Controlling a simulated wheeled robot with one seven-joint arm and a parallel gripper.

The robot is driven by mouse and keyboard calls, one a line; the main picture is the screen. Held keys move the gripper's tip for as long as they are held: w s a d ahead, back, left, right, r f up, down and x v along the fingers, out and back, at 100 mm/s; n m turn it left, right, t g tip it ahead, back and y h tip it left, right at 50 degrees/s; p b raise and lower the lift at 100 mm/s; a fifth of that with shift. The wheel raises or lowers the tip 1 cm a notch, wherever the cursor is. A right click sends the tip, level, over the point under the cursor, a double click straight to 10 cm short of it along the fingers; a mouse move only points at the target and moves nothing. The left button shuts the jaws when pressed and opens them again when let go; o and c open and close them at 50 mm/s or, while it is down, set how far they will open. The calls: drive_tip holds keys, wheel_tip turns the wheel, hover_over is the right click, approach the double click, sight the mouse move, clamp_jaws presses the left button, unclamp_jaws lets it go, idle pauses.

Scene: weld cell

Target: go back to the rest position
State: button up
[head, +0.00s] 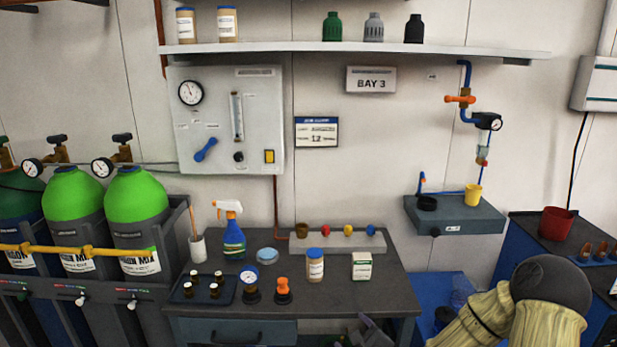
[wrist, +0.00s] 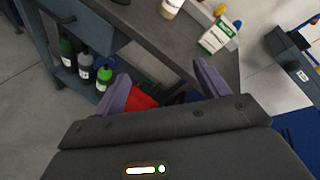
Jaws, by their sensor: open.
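My gripper (wrist: 163,88) is open in the wrist view, its two purple-grey fingers spread wide with nothing held between them. It hangs at the front edge of the grey workbench (wrist: 150,35), pointing down. A red thing (wrist: 140,101) shows between the fingers, farther down under the bench; it appears apart from them.
Bottles (wrist: 85,68) stand on the lower shelf. Green gas cylinders (head: 137,205) are at left. A red pot (head: 555,223) stands at right.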

drive_tip(key=s+d+r+n+g+h+p, duration=0.2)
drive_tip(key=s+r+n+g+p, duration=0.2)
drive_tip(key=s+r+n, duration=0.3)
drive_tip(key=s+d+r+n+g+h+p, duration=0.2)
drive_tip(key=s+r+n+g+p, duration=0.2)
drive_tip(key=s+r+n+g, duration=0.3)
drive_tip(key=s+r+n, duration=0.1)
drive_tip(key=s+n, duration=0.4)
drive_tip(key=n, duration=0.5)
drive_tip(key=shift+s+d+r+p, duration=0.2)
drive_tip(key=shift+s+r+p, duration=0.05)
drive_tip(key=shift+s+p, duration=0.1)
